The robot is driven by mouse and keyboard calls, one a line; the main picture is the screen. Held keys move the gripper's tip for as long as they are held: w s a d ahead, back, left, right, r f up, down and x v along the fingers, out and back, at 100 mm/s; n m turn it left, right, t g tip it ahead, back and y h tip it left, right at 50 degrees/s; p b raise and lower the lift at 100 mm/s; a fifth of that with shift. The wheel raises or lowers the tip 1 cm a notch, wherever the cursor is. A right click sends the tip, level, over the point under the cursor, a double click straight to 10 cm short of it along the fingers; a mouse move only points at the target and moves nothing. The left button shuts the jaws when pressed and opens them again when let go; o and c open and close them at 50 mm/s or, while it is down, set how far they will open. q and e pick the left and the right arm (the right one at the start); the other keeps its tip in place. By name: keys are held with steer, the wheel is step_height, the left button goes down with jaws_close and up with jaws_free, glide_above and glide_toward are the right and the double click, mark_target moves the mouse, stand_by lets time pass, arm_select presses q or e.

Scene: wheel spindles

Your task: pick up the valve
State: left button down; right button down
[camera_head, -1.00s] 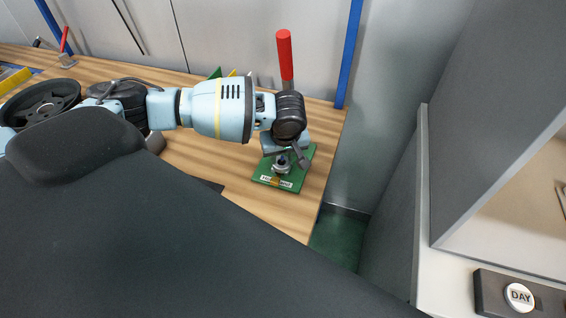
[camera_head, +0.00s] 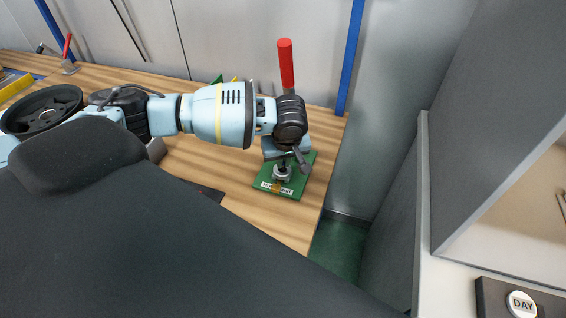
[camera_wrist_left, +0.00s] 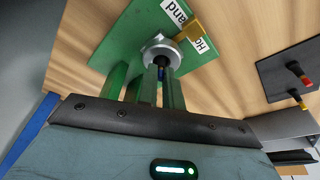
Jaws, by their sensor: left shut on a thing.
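A green plate (camera_head: 301,184) with a white label lies near the right end of the wooden table; it also shows in the wrist view (camera_wrist_left: 112,50). A round silver fitting (camera_wrist_left: 162,50) sits on it, with a gold piece (camera_wrist_left: 188,31) beside it. My left gripper (camera_head: 286,162) points down over the fitting; its fingers are close together in the wrist view (camera_wrist_left: 160,80). It is shut on a thin dark stem (camera_wrist_left: 161,71) standing in the fitting. I take this stem for the valve, but most of it is hidden. My right gripper is not in view.
A red-handled lever (camera_head: 286,65) rises behind my left wrist. A black wheel (camera_head: 41,112) and another red lever (camera_head: 68,47) are at the left. Blue posts and a grey wall stand behind the table.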

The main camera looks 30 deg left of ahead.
arm_select(q)
steer(key=v, duration=0.3)
steer(key=shift+s+a+r, duration=0.1)
steer(key=shift+a+r, duration=0.05)
steer(key=shift+a, duration=0.05)
steer(key=s, duration=0.1)
steer(key=s+d+p, duration=0.1)
steer(key=s, duration=0.1)
steer(key=shift+s+r, duration=0.2)
steer(key=shift+s, duration=0.1)
steer(key=s+d, duration=0.2)
steer(key=s, duration=0.9)
steer(key=shift+d+r, duration=0.25)
steer(key=shift+r, duration=0.15)
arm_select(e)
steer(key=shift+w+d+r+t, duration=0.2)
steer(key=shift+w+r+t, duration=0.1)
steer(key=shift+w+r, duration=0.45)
arm_select(q)
steer(key=shift+s, duration=0.15)
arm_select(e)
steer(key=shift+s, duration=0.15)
